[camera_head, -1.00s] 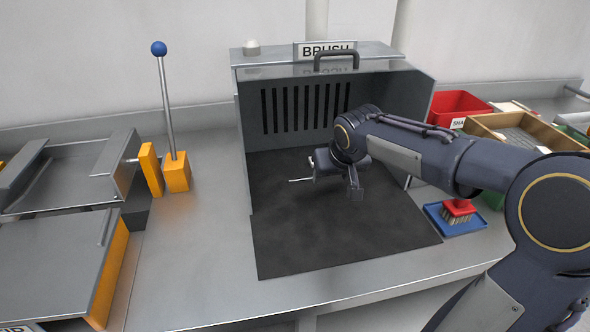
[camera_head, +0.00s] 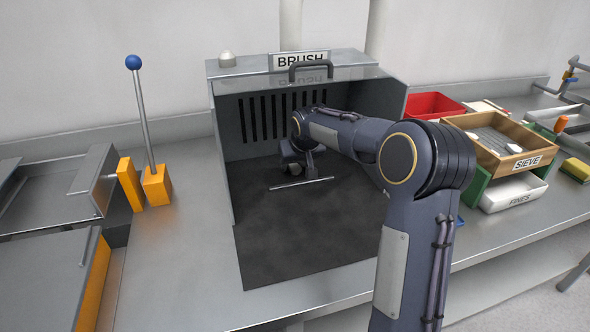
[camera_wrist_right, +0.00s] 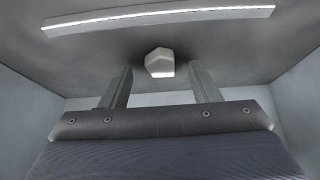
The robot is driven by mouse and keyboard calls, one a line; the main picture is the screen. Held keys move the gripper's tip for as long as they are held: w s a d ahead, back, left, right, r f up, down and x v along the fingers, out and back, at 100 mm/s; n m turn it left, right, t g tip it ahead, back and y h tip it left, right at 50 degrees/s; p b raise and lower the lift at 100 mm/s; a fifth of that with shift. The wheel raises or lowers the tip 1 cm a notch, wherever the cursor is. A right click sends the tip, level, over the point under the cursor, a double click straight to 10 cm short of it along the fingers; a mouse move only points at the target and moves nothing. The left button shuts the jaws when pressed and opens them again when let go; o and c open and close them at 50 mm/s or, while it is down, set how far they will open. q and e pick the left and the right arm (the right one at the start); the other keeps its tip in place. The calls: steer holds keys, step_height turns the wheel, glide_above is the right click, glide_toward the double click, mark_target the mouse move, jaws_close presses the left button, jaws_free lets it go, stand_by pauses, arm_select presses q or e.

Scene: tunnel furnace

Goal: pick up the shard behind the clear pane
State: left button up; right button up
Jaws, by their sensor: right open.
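A small pale, faceted shard (camera_wrist_right: 159,62) lies on the dark floor of the hood in the right wrist view, between and just beyond my two fingertips. My right gripper (camera_wrist_right: 160,72) is open around its line, with no contact visible. In the head view my right gripper (camera_head: 298,168) is low inside the hood, and the shard cannot be made out there. The clear pane (camera_head: 300,77) shows as a glossy strip with a dark handle at the hood's top front, above my arm. My left gripper is not in view.
A thin pale bar (camera_head: 301,183) lies close to my gripper; it also crosses the top of the wrist view (camera_wrist_right: 160,17). The hood's side walls (camera_head: 385,115) flank my arm. A lever (camera_head: 145,120) stands left; a red bin (camera_head: 432,104) and sieve tray (camera_head: 500,160) stand right.

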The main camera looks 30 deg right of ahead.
steer(key=shift+w+f, duration=0.2)
steer(key=shift+f, duration=0.15)
steer(key=shift+c, duration=0.2)
steer(key=c, duration=1)
steer(key=shift+r, duration=0.15)
